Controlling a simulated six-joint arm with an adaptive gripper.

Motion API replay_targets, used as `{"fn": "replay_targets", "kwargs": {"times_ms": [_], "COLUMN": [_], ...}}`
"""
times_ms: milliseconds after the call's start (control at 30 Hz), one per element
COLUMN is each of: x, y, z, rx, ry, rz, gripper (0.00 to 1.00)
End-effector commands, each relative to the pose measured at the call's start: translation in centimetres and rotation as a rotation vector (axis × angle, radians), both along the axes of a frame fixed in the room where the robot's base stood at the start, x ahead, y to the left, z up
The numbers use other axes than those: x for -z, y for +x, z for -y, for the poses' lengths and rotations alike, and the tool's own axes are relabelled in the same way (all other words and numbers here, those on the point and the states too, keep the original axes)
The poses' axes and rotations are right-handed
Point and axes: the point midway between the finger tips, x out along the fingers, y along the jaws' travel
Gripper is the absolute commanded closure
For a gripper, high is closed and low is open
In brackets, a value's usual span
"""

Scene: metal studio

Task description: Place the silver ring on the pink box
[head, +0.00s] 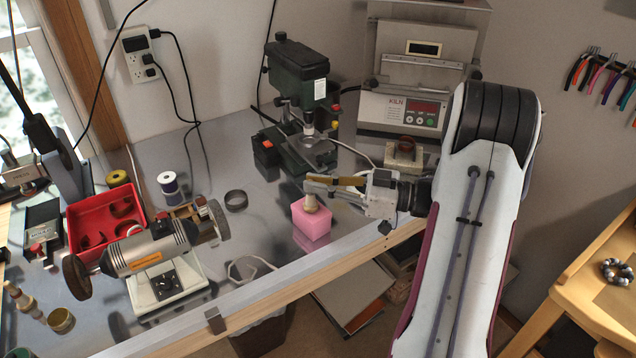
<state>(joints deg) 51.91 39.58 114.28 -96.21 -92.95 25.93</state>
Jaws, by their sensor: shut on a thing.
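The pink box (311,223) stands on the metal worktop near its front edge, in the middle of the head view. My gripper (312,189) reaches in from the right, with its fingertips just above the box. It is shut on a small pale tan, tapered thing (311,204) that shows below the fingertips, at the top of the box. I cannot tell whether this thing is the silver ring, or whether it touches the box.
A drill press (299,100) stands behind the box, and a kiln (408,95) stands at the back right. A bench grinder (150,252) and a red tray (93,222) are at the left. A white spool (168,182) stands near them. The worktop's front edge (285,287) is close to the box.

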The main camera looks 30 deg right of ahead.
Motion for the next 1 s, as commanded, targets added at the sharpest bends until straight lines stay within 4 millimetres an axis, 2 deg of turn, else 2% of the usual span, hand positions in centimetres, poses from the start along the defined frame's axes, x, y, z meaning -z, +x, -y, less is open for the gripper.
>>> {"fn": "replay_targets", "kwargs": {"times_ms": [167, 200, 233, 767, 1000], "x": [0.3, 0.3, 0.3, -0.1, -0.1], "y": [0.0, 0.0, 0.0, 0.0, -1.4], "z": [0.0, 0.0, 0.0, 0.0, 1.5], "rx": [0.000, 0.000, 0.000, 0.000, 0.003], "ry": [0.001, 0.000, 0.000, -0.001, 0.000], "rz": [-0.001, 0.000, 0.000, 0.001, 0.001], "gripper": [1.00, 0.81, 0.74, 0.74, 0.74]}}
